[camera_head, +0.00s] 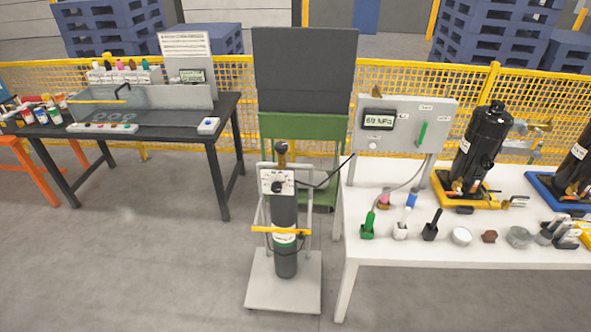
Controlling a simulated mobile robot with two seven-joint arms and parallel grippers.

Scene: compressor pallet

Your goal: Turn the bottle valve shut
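A dark gas bottle (285,215) with a green band stands upright on a grey trolley (268,285) on the floor in the middle of the view. A yellow strap or bar crosses its lower part. A brass-coloured valve (282,147) sits at the top of the bottle, above a small white panel (277,182) with dark gauges or knobs. Whether the valve is open or shut is too small to tell. A dark hose runs from the bottle top to the right. Neither of my grippers shows in the view.
A white table (400,250) stands right of the trolley, with a grey display box (405,125), a black compressor (483,145) and several small parts. A black workbench (200,130) stands to the left. A green cart (300,135) is behind. The floor in front is clear.

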